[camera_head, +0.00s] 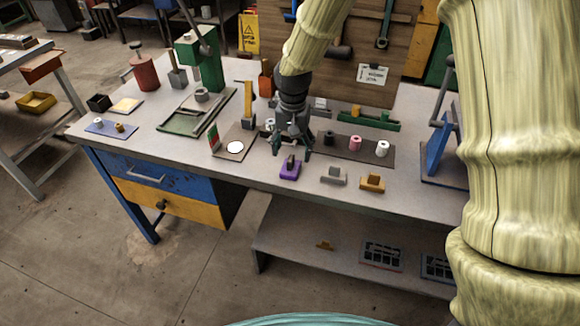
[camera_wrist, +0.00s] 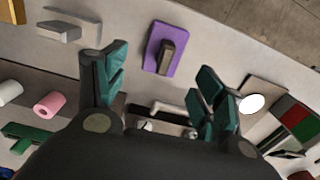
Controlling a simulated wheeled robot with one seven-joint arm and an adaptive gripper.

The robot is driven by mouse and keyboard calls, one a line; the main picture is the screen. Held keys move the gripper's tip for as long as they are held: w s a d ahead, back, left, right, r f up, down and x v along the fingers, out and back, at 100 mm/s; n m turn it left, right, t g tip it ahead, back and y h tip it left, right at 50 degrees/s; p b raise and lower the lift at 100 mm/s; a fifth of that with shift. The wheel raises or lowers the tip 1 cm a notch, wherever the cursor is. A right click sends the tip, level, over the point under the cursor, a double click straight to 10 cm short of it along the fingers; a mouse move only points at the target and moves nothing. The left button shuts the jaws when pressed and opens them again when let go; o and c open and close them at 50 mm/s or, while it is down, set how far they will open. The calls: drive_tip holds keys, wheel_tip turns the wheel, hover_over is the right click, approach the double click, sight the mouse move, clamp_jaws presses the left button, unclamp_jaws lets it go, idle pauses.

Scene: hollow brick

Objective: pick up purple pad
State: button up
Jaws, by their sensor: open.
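The purple pad (camera_head: 290,171) lies on the workbench near its front edge, with a dark upright block or handle on it. In the wrist view the purple pad (camera_wrist: 159,55) shows ahead of and between my fingers. My gripper (camera_head: 292,150) is above the bench, just behind the pad in the head view. In the wrist view my gripper (camera_wrist: 162,88) has its teal fingers spread wide with nothing between them. The pad is apart from both fingertips in that view.
A grey block (camera_head: 333,175) and a yellow block (camera_head: 372,183) sit right of the pad. A dark mat with small spools (camera_head: 356,143) lies behind them. A brown board with a white disc (camera_head: 235,148) lies to the left. The bench's front edge is close.

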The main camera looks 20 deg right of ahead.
sight(290, 158)
drive_tip(key=f, duration=0.2)
drive_tip(key=s+a+f+p, duration=0.1)
drive_tip(key=shift+f, duration=0.2)
drive_tip(key=shift+w+f, duration=0.1)
drive_tip(key=shift+f, duration=0.75)
drive_tip(key=c, duration=1.1)
